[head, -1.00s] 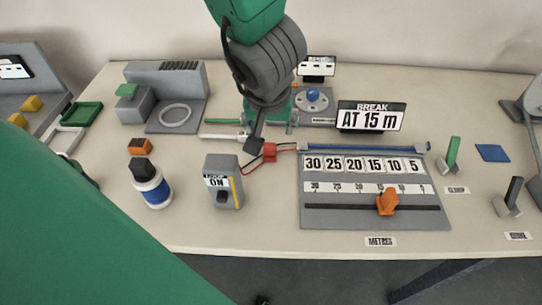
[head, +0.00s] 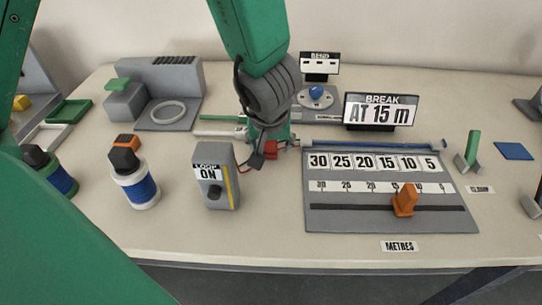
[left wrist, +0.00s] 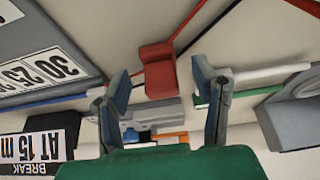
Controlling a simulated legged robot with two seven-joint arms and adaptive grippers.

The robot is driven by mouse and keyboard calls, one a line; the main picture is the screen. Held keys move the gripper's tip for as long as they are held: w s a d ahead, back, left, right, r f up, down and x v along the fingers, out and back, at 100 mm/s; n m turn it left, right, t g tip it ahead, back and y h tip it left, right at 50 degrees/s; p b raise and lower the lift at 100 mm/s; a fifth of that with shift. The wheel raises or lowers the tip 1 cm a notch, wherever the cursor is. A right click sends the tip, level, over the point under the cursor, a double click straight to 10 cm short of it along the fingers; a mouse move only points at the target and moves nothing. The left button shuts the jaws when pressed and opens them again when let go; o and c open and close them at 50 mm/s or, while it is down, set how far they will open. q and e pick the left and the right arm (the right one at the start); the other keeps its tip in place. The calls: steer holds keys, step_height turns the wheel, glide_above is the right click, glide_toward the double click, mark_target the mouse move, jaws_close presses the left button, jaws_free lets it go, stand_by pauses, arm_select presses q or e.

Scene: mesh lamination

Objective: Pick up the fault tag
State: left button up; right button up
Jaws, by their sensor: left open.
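I cannot tell for sure which piece is the fault tag. An orange upright piece (head: 404,200) stands on the grey metre board (head: 330,221), near the 15 mark. A red block (head: 271,150) with red and dark leads lies behind the LOOP ON box; it also shows in the left wrist view (left wrist: 158,70). My left gripper (head: 262,155) is open just above the red block. In the left wrist view the open fingers (left wrist: 162,76) flank the red block without visibly gripping it. A partly hidden orange piece (left wrist: 168,137) shows between the finger bases. My right gripper is not in view.
The LOOP ON box (head: 214,178) stands in front of my left gripper. A BREAK AT 15 m sign (head: 381,109) stands to its right. Blue-banded bottles stand at left. A green upright piece (head: 472,148) stands at right. The front table strip is mostly clear.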

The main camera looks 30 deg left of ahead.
arm_select(q)
steer(key=shift+w+a+f, duration=0.15)
steer(key=shift+w+f, duration=0.05)
steer(key=shift+f, duration=0.3)
steer(key=shift+r, duration=0.1)
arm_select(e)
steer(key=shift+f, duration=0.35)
arm_select(q)
steer(key=c, duration=1.1)
step_height(320, 180, up, 10)
steer(key=p, duration=0.8)
steer(key=shift+p, duration=0.3)
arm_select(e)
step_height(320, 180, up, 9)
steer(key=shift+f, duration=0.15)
